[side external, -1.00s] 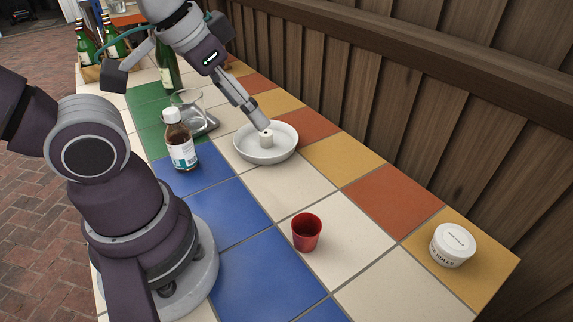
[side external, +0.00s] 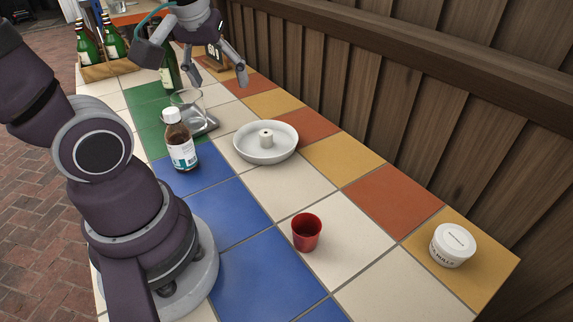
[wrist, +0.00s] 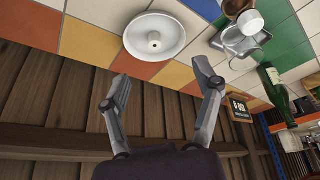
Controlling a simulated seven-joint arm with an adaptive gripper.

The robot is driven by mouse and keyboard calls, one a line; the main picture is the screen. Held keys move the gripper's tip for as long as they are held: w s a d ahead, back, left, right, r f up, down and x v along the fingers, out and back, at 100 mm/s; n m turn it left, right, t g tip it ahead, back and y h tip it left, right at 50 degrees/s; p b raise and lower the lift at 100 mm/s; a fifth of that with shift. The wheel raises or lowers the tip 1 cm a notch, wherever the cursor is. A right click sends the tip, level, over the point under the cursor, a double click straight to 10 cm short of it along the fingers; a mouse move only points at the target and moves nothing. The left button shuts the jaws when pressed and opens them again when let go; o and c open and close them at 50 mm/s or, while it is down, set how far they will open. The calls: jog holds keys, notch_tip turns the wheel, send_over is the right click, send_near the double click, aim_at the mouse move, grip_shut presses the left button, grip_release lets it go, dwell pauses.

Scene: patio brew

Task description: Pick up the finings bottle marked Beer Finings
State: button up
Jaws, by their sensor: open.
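The finings bottle (side external: 181,142) is brown with a white cap and a white and teal label. It stands upright on the tiled table, left of the white dish, in the side view; its label text is too small to read. In the wrist view its white cap (wrist: 250,22) shows at the top right. My gripper (side external: 219,84) is open and empty, raised behind the bottle and the dish. In the wrist view my gripper's fingers (wrist: 158,85) are spread wide with nothing between them.
A white dish (side external: 282,154) with a central post stands right of the bottle. A glass beaker (side external: 188,103) on a grey scale (side external: 207,124) stands just behind the bottle. A green bottle (side external: 169,75), a red cup (side external: 307,233) and a white tub (side external: 452,246) also stand here. A wooden fence lines the right.

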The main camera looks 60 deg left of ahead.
aim_at(171, 111)
jog(key=s+a+f+n+g+y, duration=0.1)
jog(key=s+a+n+g, duration=0.3)
jog(key=a+n, duration=0.6)
jog(key=shift+n, duration=0.5)
jog(key=x, duration=0.3)
jog(key=s+x, duration=0.1)
jog(key=x, duration=0.2)
jog(key=d+x, duration=0.1)
jog(key=x, duration=0.3)
jog(key=shift+s+f, duration=0.1)
jog(key=shift+s, duration=0.1)
grip_shut()
